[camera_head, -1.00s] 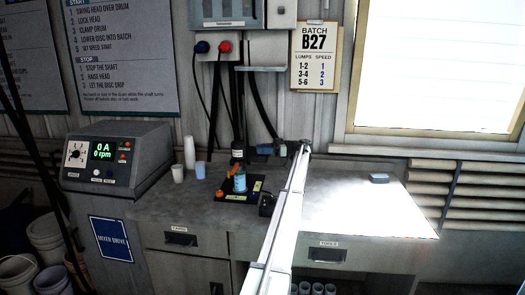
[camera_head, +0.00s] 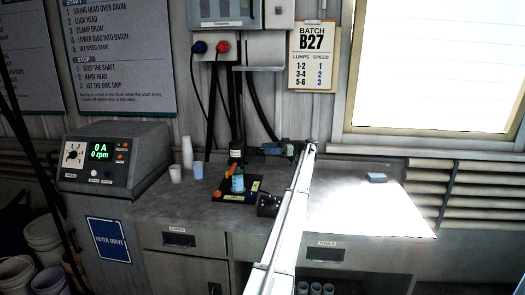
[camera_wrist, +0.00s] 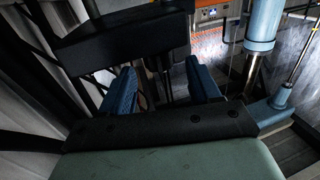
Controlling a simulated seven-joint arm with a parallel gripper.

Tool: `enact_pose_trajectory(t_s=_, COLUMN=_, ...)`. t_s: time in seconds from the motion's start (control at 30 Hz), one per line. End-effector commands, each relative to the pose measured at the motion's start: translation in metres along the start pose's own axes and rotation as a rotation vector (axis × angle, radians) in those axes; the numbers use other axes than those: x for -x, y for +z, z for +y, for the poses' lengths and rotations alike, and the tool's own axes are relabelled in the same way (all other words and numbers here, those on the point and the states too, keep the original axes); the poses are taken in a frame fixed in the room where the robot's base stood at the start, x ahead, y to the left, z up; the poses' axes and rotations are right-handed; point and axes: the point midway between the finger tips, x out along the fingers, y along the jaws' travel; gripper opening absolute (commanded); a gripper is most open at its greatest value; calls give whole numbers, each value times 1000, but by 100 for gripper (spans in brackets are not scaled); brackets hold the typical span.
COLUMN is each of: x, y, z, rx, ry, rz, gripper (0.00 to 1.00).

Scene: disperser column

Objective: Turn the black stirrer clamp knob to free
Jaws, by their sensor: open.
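The stirrer stand (camera_head: 237,150) is a dark upright column on the bench, with a blue vessel (camera_head: 238,183) below it. My gripper (camera_head: 268,150) is just right of the column's upper part. In the wrist view its two blue fingers (camera_wrist: 163,88) are apart, with nothing clearly held between them. A large black block (camera_wrist: 125,35) is just beyond and above the fingers; I cannot tell whether it is part of the stirrer clamp. The black clamp knob cannot be made out for certain in either view.
A blue cylinder (camera_wrist: 262,28) with a steel rod stands right of the fingers. A small black box (camera_head: 268,204) sits right of the vessel. Orange parts (camera_head: 218,194) lie left of it. Cups (camera_head: 187,155) and a control box (camera_head: 115,157) stand further left. The bench's right side is mostly clear.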

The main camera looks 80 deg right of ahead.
Motion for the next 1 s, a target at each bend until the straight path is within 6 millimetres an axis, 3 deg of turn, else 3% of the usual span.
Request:
enact_pose_trajectory(t_s=0.2, x=30, y=0, z=1, rx=0, ry=0, rz=0, gripper=62)
enact_pose_trajectory(t_s=0.57, x=34, y=0, z=0, rx=0, ry=-1, rz=0, gripper=62)
enact_pose_trajectory(t_s=0.7, x=46, y=-1, z=-4, rx=1, ry=12, rz=0, gripper=62)
enact_pose_trajectory(t_s=0.8, x=57, y=-3, z=-24, rx=4, ry=30, rz=-2, gripper=62)
enact_pose_trajectory(t_s=1.0, x=56, y=-3, z=-79, rx=7, ry=72, rz=-8, gripper=62)
